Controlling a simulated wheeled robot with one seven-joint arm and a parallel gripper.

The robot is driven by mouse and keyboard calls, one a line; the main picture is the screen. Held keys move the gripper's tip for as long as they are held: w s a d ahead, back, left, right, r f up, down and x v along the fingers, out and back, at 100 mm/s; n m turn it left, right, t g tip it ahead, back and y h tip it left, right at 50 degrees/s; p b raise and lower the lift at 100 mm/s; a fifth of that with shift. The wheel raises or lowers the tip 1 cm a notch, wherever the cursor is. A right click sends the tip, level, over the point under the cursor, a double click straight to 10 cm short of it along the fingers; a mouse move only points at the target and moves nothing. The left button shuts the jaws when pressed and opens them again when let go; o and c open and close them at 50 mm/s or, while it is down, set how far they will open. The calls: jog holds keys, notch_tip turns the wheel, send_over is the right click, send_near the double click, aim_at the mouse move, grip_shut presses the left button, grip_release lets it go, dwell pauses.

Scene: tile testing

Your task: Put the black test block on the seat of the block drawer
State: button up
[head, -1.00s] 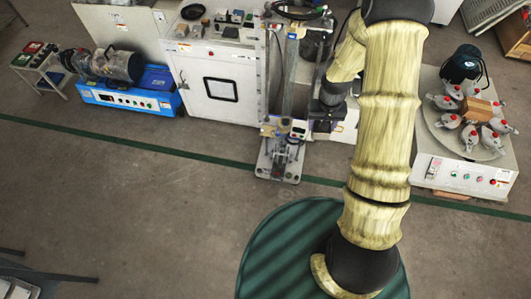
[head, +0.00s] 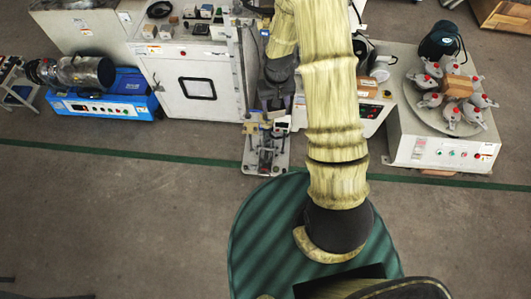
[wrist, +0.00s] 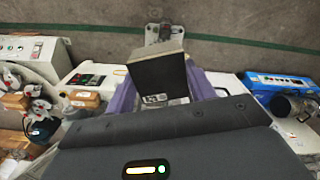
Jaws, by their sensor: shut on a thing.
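A black block (wrist: 158,76) with a pale tan upper edge and a small printed label is held between the purple fingers of my gripper (wrist: 160,84) in the wrist view. My gripper is shut on it. In the head view my gripper (head: 275,104) is small and dark, close above a narrow upright metal stand; the block cannot be made out clearly there. The stand's grey foot (head: 264,168) rests on the floor, and it shows beyond the block in the wrist view (wrist: 163,32). I cannot tell for sure which part is the block drawer or its seat.
A white cabinet (head: 200,88) with small blocks on top stands left of the stand. A blue machine (head: 108,108) is farther left. A white machine (head: 440,150) with a round plate of grey holders stands at right. Open floor lies in front, crossed by a green line.

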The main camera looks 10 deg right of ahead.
jog(key=shift+s+a+f, duration=0.1)
jog(key=shift+a+f, duration=0.05)
jog(key=shift+f, duration=0.15)
jog(key=w+f+b, duration=0.3)
jog(key=f+b, duration=3.8)
jog(key=b, duration=0.3)
jog(key=w+f+m+b, duration=0.1)
jog(key=w+f+b, duration=0.3)
jog(key=f, duration=0.5)
jog(key=w+f+m+b, duration=0.1)
jog(key=w+f+b, duration=0.3)
jog(key=f+b, duration=0.4)
jog(key=w+f+m+b, duration=0.1)
jog(key=w+f+b, duration=0.3)
jog(key=f, duration=0.7)
jog(key=b, duration=0.2)
jog(key=shift+b, duration=0.3)
jog(key=shift+w, duration=0.1)
jog(key=shift+f+b, duration=3.5)
jog(key=shift+f, duration=2.25)
jog(key=shift+f, duration=0.2)
